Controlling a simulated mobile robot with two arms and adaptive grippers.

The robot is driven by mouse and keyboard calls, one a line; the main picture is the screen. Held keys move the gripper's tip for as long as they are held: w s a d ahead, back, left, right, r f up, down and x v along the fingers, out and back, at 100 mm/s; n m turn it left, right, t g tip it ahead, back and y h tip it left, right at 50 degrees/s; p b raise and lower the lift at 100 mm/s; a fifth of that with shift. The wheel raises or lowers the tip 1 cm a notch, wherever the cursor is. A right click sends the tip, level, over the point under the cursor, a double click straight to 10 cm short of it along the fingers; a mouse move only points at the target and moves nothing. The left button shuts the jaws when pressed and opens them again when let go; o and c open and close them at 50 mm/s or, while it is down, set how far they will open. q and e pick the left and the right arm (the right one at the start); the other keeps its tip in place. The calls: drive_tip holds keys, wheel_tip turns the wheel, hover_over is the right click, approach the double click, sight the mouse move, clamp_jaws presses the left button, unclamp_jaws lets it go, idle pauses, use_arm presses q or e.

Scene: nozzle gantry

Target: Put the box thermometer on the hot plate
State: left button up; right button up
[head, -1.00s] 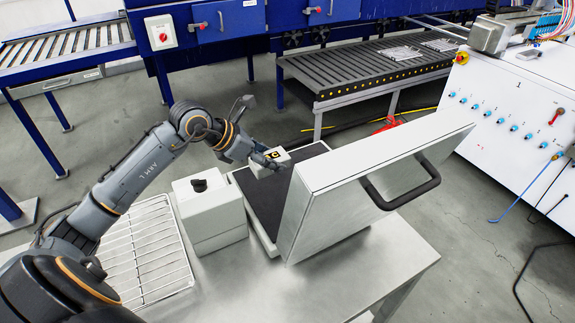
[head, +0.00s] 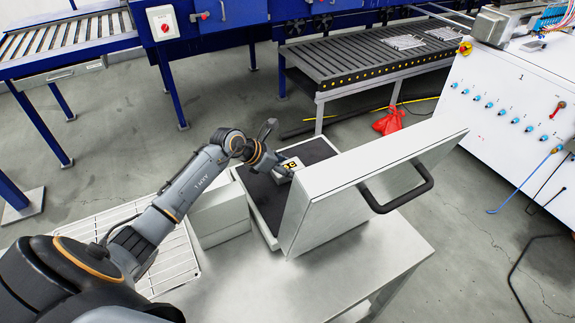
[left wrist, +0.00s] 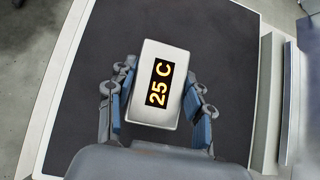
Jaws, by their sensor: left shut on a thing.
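The box thermometer (left wrist: 157,90) is a small white box with a black display reading "25 C" in the left wrist view. In the head view the box thermometer (head: 289,167) shows over the dark plate. My left gripper (left wrist: 160,95) is shut on it, with a blue-padded finger on each side; in the head view the gripper (head: 283,170) is partly hidden by its own wrist. The hot plate (head: 268,205) is a dark flat surface with a pale rim, under an open lid (head: 360,180). Whether the box touches the plate is unclear. My right gripper is not in view.
The raised lid with its black handle (head: 408,195) stands close to the right of the gripper. A grey-white box (head: 220,215) stands left of the plate, beside a wire rack (head: 175,270) on the metal table. A roller conveyor (head: 360,60) is behind.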

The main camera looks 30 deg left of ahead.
use_arm(q)
drive_tip(key=o, duration=1)
drive_tip(key=shift+f, duration=0.15)
drive_tip(key=shift+c, duration=0.2)
drive_tip(key=o, duration=0.4)
drive_tip(key=shift+o, duration=0.2)
drive_tip(key=shift+r, duration=0.3)
drive_tip(key=b+v, duration=0.2)
drive_tip(key=v, duration=1)
drive_tip(key=shift+b, duration=0.4)
drive_tip(key=shift+f, duration=0.1)
